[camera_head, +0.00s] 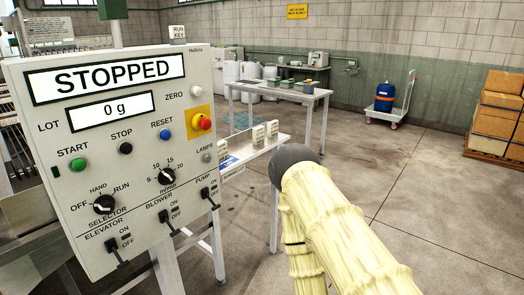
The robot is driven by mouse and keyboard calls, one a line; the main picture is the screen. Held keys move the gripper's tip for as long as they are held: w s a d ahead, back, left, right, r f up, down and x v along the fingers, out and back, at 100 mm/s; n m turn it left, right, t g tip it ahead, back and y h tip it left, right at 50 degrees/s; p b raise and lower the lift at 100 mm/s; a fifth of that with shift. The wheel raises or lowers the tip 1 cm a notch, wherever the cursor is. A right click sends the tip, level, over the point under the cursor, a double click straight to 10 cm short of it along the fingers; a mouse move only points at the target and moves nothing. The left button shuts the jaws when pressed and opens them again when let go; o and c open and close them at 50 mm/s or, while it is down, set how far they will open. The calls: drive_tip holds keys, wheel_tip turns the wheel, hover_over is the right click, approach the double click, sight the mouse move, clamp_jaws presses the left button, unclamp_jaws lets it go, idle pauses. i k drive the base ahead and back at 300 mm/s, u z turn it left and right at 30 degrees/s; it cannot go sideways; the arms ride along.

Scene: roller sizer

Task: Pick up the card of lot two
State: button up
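I cannot tell which thing is the card of lot two. Two small white upright pieces with dark marks, perhaps cards or boxes (258,134), stand on a white bench (285,136) just right of the control panel. A flat white and blue label (229,162) shows at the bench's near edge, too small to read. My arm, in a pale yellow sleeve with a dark grey rounded end, crosses the lower middle and right. My gripper is not in view.
The control panel (143,210) fills the left; its display (112,76) reads STOPPED and 0 g. Behind are a table with trays (300,92), white drums (232,72), a cart with a blue drum (385,97) and stacked boxes (495,105). Floor at right is clear.

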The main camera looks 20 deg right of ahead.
sight(222, 148)
drive_tip(key=z, duration=0.65)
drive_tip(key=i, duration=1.25)
drive_tip(key=u, duration=0.55)
